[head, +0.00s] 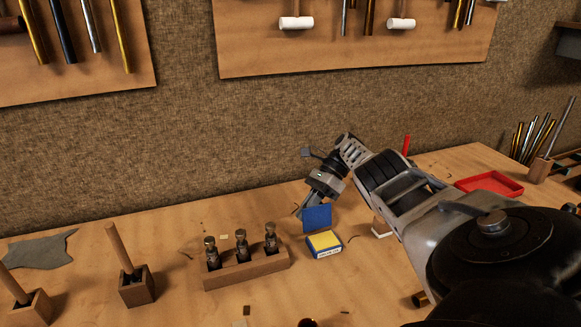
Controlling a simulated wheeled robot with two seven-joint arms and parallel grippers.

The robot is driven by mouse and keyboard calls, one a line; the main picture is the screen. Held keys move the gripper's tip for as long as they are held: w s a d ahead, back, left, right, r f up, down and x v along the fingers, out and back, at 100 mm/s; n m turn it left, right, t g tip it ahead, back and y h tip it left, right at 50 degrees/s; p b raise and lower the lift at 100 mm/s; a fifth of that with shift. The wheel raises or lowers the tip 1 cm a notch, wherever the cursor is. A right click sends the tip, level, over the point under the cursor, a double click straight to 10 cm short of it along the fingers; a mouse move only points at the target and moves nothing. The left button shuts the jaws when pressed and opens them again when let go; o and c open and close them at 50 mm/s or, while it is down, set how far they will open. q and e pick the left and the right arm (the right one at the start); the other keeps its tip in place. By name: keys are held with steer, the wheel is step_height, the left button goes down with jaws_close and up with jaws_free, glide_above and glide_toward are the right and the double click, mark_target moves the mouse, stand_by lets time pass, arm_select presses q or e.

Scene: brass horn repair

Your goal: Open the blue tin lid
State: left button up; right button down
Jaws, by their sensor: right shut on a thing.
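The blue tin (325,253) sits on the workbench, right of the wooden block with valves. Its blue lid (317,217) stands upright at the back edge, so the tin is open and its yellow contents show. My right gripper (303,209) reaches down from behind the lid, its fingertips at the lid's upper left edge. It is shut on the lid, though the fingertips are small and partly hidden. My left gripper is not in the head view.
A wooden block (247,275) holding several valves stands left of the tin. Wooden holders (137,291) with upright handles and a grey cloth (40,249) lie further left. A red tray (490,184) and a rod holder (540,170) are at the right.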

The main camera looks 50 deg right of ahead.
stand_by(0.3)
steer(key=c, duration=1.8)
jaws_free()
